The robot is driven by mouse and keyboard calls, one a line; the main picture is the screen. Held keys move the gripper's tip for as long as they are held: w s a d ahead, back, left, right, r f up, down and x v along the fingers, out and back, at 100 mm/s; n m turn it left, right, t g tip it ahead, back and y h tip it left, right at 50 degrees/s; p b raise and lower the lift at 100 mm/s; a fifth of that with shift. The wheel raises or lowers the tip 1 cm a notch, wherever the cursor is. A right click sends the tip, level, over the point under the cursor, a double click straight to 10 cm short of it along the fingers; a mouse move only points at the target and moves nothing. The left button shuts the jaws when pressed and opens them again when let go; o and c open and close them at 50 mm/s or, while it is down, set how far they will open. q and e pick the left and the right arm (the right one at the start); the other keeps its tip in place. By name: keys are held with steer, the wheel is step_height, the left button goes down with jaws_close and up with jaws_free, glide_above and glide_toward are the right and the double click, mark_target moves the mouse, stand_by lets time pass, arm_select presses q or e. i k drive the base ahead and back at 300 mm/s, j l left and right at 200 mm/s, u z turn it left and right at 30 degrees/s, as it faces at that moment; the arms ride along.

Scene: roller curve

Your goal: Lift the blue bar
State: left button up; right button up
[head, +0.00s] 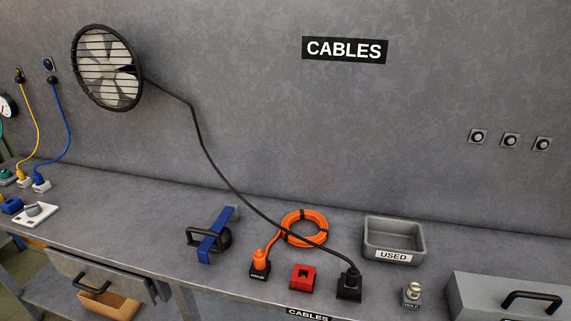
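The blue bar (218,235) is in the head view, left of the middle, on the grey workbench. It is a flat blue strip lying slantwise, its far end up and to the right. A black handle-like loop (196,237) sits at its left side and partly around it. A grey round piece is at its far end. I cannot tell how these parts join. Neither of my grippers shows in the head view.
An orange cable coil (305,214), orange plug (260,263), red block (302,278) and black plug (349,284) stand right of the bar. A grey bin marked USED (413,230) is farther right. A black cable runs from the wall fan (107,68). A drawer (100,276) is open below.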

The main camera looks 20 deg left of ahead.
mark_target(207, 245)
steer(key=u, duration=1.3)
